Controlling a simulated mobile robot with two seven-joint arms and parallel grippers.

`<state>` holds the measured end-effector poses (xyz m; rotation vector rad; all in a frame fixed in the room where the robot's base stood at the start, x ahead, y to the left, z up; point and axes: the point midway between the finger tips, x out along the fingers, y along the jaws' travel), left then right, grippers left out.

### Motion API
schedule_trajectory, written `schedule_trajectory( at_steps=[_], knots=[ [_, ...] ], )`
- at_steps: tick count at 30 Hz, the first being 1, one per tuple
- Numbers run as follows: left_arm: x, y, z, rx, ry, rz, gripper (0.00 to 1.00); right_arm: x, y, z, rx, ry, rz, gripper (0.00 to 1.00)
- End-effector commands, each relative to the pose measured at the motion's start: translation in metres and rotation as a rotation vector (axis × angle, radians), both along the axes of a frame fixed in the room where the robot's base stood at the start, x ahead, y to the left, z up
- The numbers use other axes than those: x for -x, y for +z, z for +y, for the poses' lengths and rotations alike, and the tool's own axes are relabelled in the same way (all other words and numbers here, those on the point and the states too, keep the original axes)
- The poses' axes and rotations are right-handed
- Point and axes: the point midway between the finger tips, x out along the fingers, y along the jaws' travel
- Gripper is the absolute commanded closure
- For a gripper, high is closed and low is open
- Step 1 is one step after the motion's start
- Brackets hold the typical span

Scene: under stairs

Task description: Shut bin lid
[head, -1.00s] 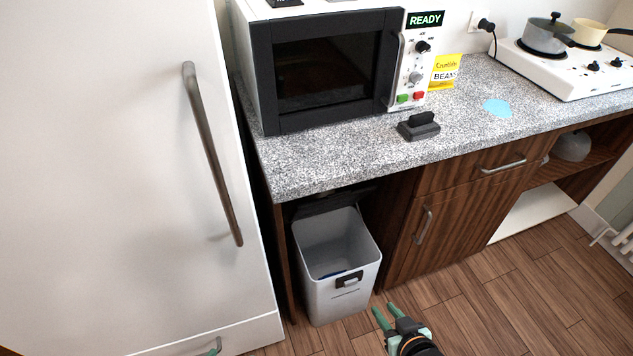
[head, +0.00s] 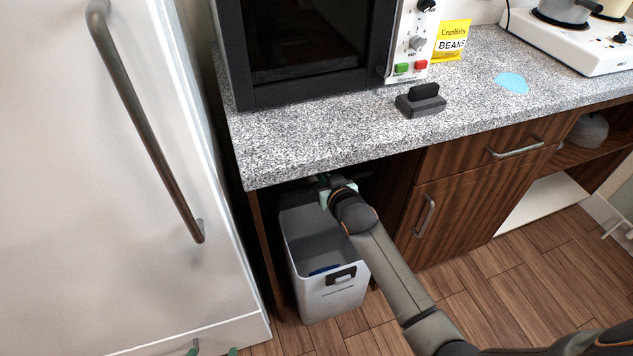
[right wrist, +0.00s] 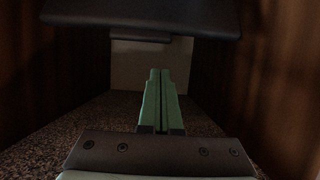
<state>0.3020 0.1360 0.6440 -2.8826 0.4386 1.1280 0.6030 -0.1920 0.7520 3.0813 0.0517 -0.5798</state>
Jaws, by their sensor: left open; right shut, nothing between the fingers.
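The grey bin (head: 335,297) stands on the floor under the counter, with its top open. Its dark lid is raised at the back, mostly hidden by shadow and my right arm. In the right wrist view a dark panel with a tab, which looks like the lid (right wrist: 140,14), lies across the top. My right gripper (right wrist: 160,75) is shut and empty, pointing past that panel; I cannot tell whether they touch. In the head view the right gripper (head: 324,181) is at the bin's rear, under the counter edge. My left gripper (head: 213,350) is open at the bottom edge, away from the bin.
The speckled countertop (head: 300,140) overhangs the bin closely. A white door with a long handle (head: 150,125) is at left, and a wooden cabinet (head: 465,205) at right. A microwave (head: 310,45) stands above. The floor in front is partly clear.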

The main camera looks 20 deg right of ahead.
Motion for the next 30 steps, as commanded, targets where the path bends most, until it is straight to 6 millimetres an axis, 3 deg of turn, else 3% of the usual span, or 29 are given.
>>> schedule_trajectory(
  at_steps=[6,14,21,30],
  knots=[
    [-0.004,-0.010,-0.004,0.002,-0.010,-0.003,0.07,-0.034,-0.015,0.002,0.001,0.001,-0.001,1.00],
    [-0.005,-0.018,-0.003,0.001,-0.009,-0.010,0.07,-0.064,-0.027,0.002,0.001,0.000,0.000,1.00],
    [0.001,-0.014,-0.001,-0.001,-0.006,0.000,0.07,-0.039,-0.040,0.002,0.001,0.001,0.002,1.00],
    [0.002,-0.016,-0.001,-0.002,-0.006,0.005,0.07,-0.029,-0.045,0.001,0.001,0.000,0.000,1.00]
  ],
)
